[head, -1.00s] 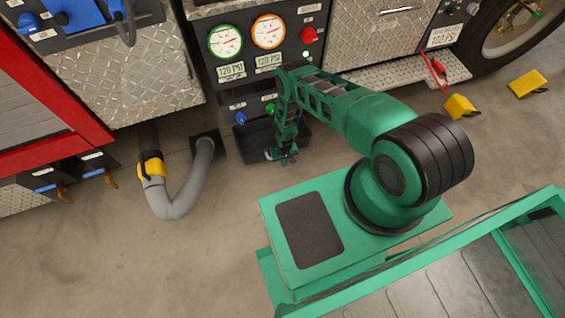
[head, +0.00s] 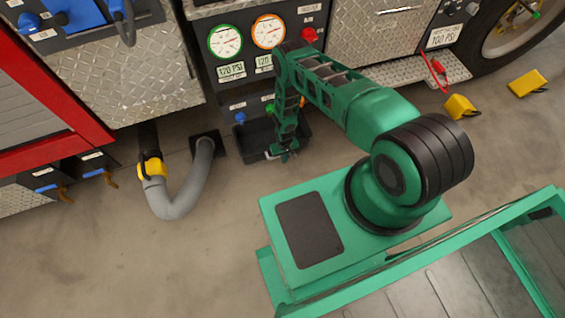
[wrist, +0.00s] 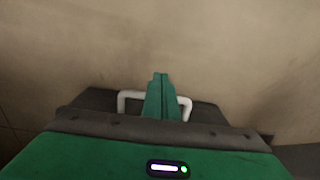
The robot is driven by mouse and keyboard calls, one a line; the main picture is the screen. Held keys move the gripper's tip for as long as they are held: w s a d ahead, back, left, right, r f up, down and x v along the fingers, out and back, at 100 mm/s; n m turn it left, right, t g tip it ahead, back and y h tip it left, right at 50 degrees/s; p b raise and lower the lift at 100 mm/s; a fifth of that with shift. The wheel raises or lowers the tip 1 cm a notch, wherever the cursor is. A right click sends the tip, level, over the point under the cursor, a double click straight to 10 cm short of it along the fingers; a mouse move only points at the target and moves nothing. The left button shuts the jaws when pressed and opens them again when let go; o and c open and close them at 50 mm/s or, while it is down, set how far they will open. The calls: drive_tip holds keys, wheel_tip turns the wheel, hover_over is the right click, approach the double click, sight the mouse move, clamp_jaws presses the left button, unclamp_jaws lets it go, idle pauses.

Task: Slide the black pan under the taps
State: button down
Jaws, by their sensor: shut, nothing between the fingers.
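The black pan (head: 254,141) sits on the floor against the foot of the pump panel, below the blue tap (head: 240,118) and the green tap (head: 269,109). My forearm hides part of it, so I cannot tell exactly how far under the taps it is. My gripper (head: 284,156) points down at the pan's near edge. In the wrist view the pan (wrist: 85,100) shows as dark strips, with its white handle (wrist: 130,95) behind my shut, empty green fingers (wrist: 160,77). The fingers overlap the handle's middle; contact is unclear.
A grey hose (head: 178,207) with a yellow collar curves over the floor left of the pan. Yellow chocks (head: 460,106) lie to the right near the wheel. The floor in front of the pan is clear.

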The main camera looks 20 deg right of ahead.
drive_tip(key=shift+r, duration=2.45)
drive_tip(key=shift+w, duration=0.1)
